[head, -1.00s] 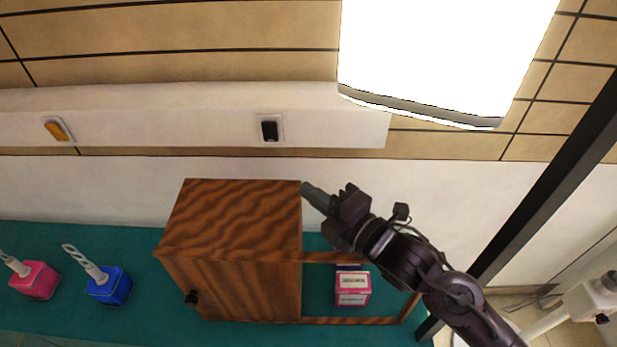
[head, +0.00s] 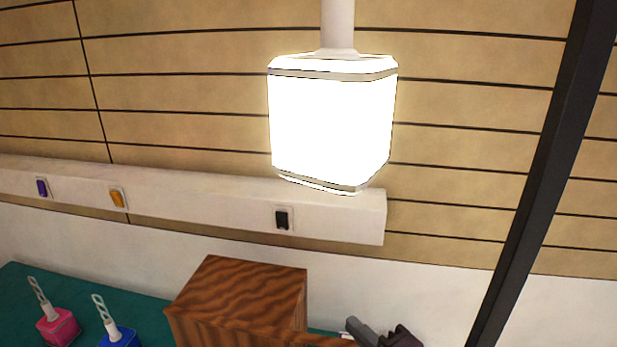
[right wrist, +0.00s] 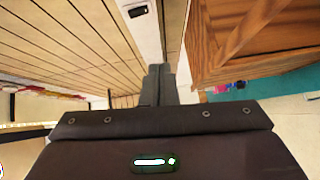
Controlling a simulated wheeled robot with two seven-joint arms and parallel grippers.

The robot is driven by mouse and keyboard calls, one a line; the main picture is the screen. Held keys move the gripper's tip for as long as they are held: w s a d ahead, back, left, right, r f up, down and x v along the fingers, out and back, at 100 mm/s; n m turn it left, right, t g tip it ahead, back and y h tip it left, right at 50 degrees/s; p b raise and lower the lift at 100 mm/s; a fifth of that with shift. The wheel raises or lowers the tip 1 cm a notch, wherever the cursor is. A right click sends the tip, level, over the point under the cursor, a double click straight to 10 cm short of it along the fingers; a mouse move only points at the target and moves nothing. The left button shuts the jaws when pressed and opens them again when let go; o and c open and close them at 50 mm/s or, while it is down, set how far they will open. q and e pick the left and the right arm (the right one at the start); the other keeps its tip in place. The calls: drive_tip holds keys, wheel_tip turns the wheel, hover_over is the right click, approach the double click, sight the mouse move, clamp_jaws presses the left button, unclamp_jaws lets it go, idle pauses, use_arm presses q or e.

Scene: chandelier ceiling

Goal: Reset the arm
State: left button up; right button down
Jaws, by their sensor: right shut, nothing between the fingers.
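My right gripper (head: 358,328) shows at the bottom edge of the head view, just right of the wooden box; most of its arm is out of frame. In the right wrist view its two fingers (right wrist: 159,84) lie together, shut with nothing between them. The brown striped wooden box (head: 245,300) stands on the teal table. It also shows at the upper right of the right wrist view (right wrist: 255,35), beside the fingers. My left gripper is in neither view.
A lit square lamp (head: 331,125) hangs above the box. A pink block (head: 58,328) and a blue block (head: 119,338) with pale loops stand on the teal table (head: 30,290) at left. A white wall ledge carries purple, orange and black switches (head: 283,219). A dark post (head: 535,170) rises at right.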

drive_tip(key=s+d+f+m+g+h, duration=0.55)
drive_tip(key=s+f+m, duration=0.2)
drive_tip(key=m, duration=0.35)
drive_tip(key=s+d+f+m+g+h, duration=0.45)
drive_tip(key=s+f+m+g, duration=0.2)
drive_tip(key=f+m, duration=0.35)
wheel_tip(320, 180, down, 27)
drive_tip(key=s, duration=0.2)
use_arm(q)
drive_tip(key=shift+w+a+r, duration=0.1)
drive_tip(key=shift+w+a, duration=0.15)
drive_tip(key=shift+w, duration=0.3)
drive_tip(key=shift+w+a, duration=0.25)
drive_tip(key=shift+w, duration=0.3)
use_arm(e)
drive_tip(key=s+d+f, duration=0.2)
drive_tip(key=s+f, duration=0.7)
drive_tip(key=s+d+f+g, duration=0.1)
drive_tip(key=s+d+f, duration=0.1)
drive_tip(key=s+f, duration=0.8)
drive_tip(key=shift+s+d+y, duration=0.2)
drive_tip(key=shift+s+y, duration=0.1)
